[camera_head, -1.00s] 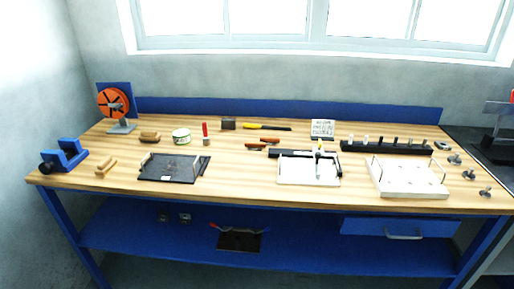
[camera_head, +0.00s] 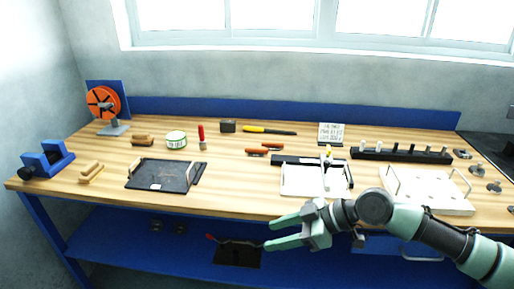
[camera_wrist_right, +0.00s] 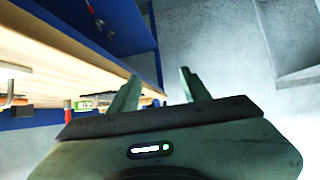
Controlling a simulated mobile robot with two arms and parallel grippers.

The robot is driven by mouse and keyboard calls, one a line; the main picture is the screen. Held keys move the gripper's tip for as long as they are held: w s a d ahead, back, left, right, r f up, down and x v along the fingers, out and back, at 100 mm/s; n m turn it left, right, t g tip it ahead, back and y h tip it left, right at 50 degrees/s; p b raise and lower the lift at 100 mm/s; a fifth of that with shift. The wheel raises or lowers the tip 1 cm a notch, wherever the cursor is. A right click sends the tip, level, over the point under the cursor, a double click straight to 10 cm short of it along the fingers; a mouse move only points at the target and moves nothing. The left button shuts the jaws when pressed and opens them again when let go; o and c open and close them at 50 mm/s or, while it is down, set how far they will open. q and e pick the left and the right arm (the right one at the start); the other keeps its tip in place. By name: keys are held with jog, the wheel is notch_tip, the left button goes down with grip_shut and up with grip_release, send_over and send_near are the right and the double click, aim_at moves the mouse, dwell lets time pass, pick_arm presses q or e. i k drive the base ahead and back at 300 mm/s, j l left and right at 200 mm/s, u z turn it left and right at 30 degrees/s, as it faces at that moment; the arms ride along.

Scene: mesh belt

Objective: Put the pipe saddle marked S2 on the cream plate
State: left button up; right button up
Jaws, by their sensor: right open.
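Two pale plates lie on the bench in the head view: one in the middle (camera_head: 300,188) with a clamp-like part on it, and a thicker one (camera_head: 432,192) with wire handles at the right. I cannot tell for sure which is the cream plate. Small grey metal parts (camera_head: 477,170) stand at the right end of the bench; they may be pipe saddles, but no S2 mark is readable. My right gripper (camera_head: 270,231) is open and empty in front of the bench's front edge, its fingers pointing left. Its fingers also show in the wrist view (camera_wrist_right: 158,92). My left gripper is not in view.
A black rack (camera_head: 375,155) with several small parts stands behind the plates. A black tray (camera_head: 150,179) lies left of the middle. A blue vise (camera_head: 45,160) and an orange reel (camera_head: 103,102) stand at the left. Bare wood (camera_head: 235,190) lies between the tray and the middle plate.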

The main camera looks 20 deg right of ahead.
aim_at(304, 178)
jog(key=i+l, duration=0.25)
jog(key=i, duration=0.25)
jog(key=i+l, duration=0.25)
jog(key=i, duration=0.2)
jog(key=i+l, duration=0.25)
jog(key=i, duration=0.25)
